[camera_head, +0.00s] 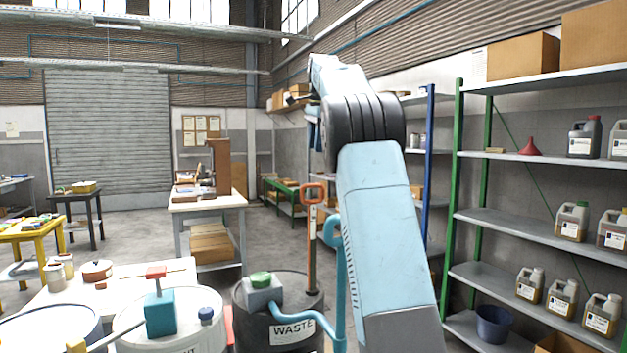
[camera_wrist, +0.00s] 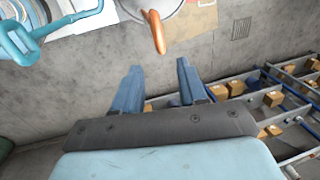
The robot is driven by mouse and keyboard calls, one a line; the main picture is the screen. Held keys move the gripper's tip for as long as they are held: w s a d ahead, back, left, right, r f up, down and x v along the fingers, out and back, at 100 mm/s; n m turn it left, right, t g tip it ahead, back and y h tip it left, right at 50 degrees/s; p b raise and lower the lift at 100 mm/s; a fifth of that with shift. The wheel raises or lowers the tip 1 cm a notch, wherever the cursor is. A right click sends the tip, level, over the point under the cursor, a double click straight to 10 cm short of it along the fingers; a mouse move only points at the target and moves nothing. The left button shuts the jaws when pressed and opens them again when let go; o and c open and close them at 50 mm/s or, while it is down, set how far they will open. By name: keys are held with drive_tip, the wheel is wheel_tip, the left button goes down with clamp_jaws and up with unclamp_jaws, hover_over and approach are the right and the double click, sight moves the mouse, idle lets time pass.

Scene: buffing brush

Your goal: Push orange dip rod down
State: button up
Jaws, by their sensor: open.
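The orange dip rod (camera_head: 312,240) stands upright at the waste drum (camera_head: 262,325), with an orange loop handle (camera_head: 313,193) on top. In the wrist view an orange part of the rod (camera_wrist: 157,32) shows just beyond my fingertips, near the middle. My gripper (camera_wrist: 158,72) is open and empty, its two blue fingers apart. There is a gap between the fingers and the orange part. In the head view my arm hides most of my gripper.
A light blue pipe (camera_head: 338,260) with a loop top rises right beside the rod; it also shows at the upper left of the wrist view (camera_wrist: 22,45). A grey block with a green knob (camera_head: 261,279) sits on the drum. Shelves with jugs (camera_head: 565,220) stand right.

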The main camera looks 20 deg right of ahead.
sight(313, 184)
drive_tip(key=f, duration=0.4)
drive_tip(key=w+f, duration=0.1)
drive_tip(key=f, duration=0.2)
drive_tip(key=w+f, duration=0.1)
drive_tip(key=f, duration=0.3)
drive_tip(key=shift+w+f, duration=0.15)
drive_tip(key=shift+f, duration=0.2)
clamp_jaws()
drive_tip(key=shift+a, duration=0.1)
